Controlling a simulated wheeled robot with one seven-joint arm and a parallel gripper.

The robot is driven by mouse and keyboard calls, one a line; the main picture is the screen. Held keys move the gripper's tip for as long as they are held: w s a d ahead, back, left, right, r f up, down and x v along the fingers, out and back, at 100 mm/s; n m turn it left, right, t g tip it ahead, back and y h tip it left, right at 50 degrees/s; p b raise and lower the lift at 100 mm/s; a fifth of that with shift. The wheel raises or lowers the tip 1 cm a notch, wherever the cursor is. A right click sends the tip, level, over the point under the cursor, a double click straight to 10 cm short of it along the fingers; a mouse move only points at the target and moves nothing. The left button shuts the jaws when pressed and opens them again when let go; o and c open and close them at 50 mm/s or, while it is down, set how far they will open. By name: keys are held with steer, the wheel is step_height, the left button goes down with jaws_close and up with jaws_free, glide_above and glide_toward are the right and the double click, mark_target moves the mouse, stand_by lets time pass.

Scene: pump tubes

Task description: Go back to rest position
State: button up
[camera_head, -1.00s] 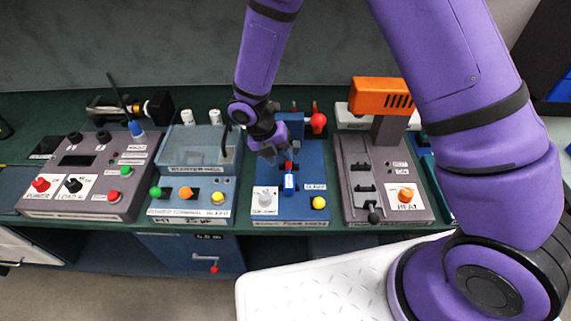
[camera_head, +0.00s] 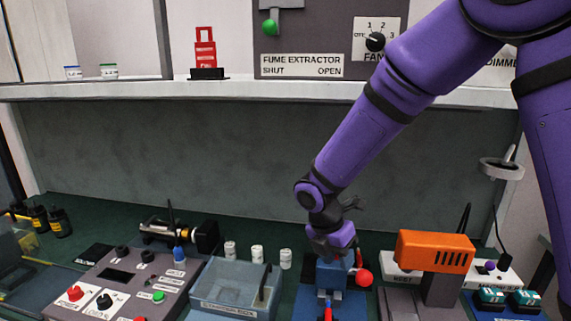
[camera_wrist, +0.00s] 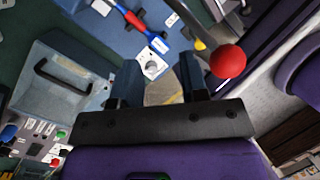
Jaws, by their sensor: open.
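My gripper (camera_head: 332,252) hangs over the back of the blue pump station (camera_head: 345,300) in the head view. In the wrist view my gripper (camera_wrist: 158,85) shows two dark fingers spread apart with nothing between them. A blue and red tube piece (camera_wrist: 135,22) lies on the blue station beyond the fingers. The station's white knob plate (camera_wrist: 152,65) shows between and beyond the fingertips. A red ball knob on a lever (camera_wrist: 228,61) is close to the right finger. The same red ball (camera_head: 364,277) shows just right of my gripper in the head view.
A pale blue open bin (camera_head: 235,290) and white bottles (camera_head: 257,254) stand left of my gripper. An orange-headed unit (camera_head: 435,252) stands to the right.

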steer(key=s+d+r+m+t+y, duration=0.1)
steer(key=s+d+r+m, duration=0.2)
steer(key=d+r+m, duration=0.4)
steer(key=s+d+r+m+t+y, duration=0.1)
steer(key=s+d+r+m, duration=0.25)
steer(key=r+m, duration=0.4)
steer(key=s+d+r+m+t, duration=0.1)
steer(key=s+d+r+m, duration=0.1)
steer(key=s+m, duration=0.2)
steer(key=s+d+r+m+t+y, duration=0.1)
steer(key=s+d+r+m, duration=0.2)
steer(key=s, duration=0.3)
steer(key=s+d+r+m+t, duration=0.1)
steer(key=s+d+r+m, duration=0.2)
steer(key=s+m, duration=0.2)
steer(key=shift+s+r+m, duration=0.25)
steer(key=shift+s+m, duration=0.05)
steer(key=shift+m, duration=0.15)
